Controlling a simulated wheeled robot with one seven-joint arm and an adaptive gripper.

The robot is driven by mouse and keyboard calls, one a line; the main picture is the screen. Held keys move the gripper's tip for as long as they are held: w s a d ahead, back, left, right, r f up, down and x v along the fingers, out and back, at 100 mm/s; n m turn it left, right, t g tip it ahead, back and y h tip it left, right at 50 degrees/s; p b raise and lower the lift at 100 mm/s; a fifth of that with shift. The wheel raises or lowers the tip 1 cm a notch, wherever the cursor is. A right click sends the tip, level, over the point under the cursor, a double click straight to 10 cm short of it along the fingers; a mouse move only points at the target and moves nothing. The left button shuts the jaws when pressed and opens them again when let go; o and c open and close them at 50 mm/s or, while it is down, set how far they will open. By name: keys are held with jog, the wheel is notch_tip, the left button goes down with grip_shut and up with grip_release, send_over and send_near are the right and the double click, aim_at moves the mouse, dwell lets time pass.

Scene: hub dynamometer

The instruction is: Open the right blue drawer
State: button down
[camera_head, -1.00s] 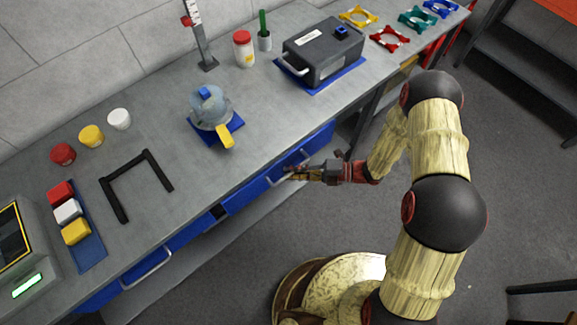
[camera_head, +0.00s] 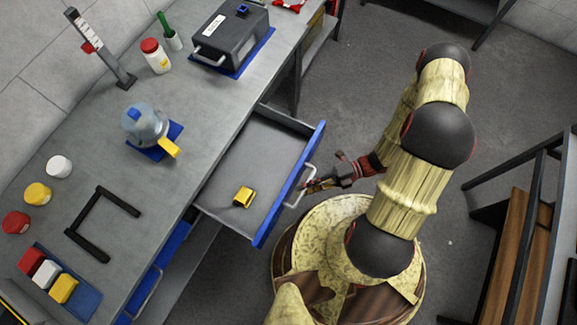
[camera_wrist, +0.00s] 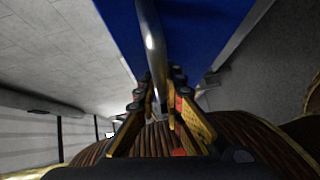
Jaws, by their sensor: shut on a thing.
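The right blue drawer (camera_head: 291,183) is pulled out from under the grey workbench, and its grey inside shows. A small yellow object (camera_head: 243,196) lies on the drawer floor. My gripper (camera_head: 309,187) is at the front of the drawer, shut on its metal handle (camera_head: 300,186). In the wrist view the handle (camera_wrist: 152,45) runs between the fingers (camera_wrist: 160,105), with the blue front (camera_wrist: 205,35) behind it. The fingertips are small in the head view.
The left blue drawer (camera_head: 160,268) is closed under the bench. On the bench (camera_head: 190,110) stand a grey case (camera_head: 232,40), a clear vessel (camera_head: 146,122), jars and a black frame (camera_head: 85,235).

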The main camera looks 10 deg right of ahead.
jog(key=shift+s+d, duration=1.15)
jog(key=shift+d, duration=0.2)
jog(key=c, duration=1.9)
grip_release()
jog(key=d, duration=0.4)
jog(key=d+r, duration=0.1)
jog(key=d, duration=0.3)
jog(key=w+d, duration=0.1)
jog(key=d, duration=0.3)
jog(key=shift+r, duration=0.35)
jog(key=shift+w, duration=0.1)
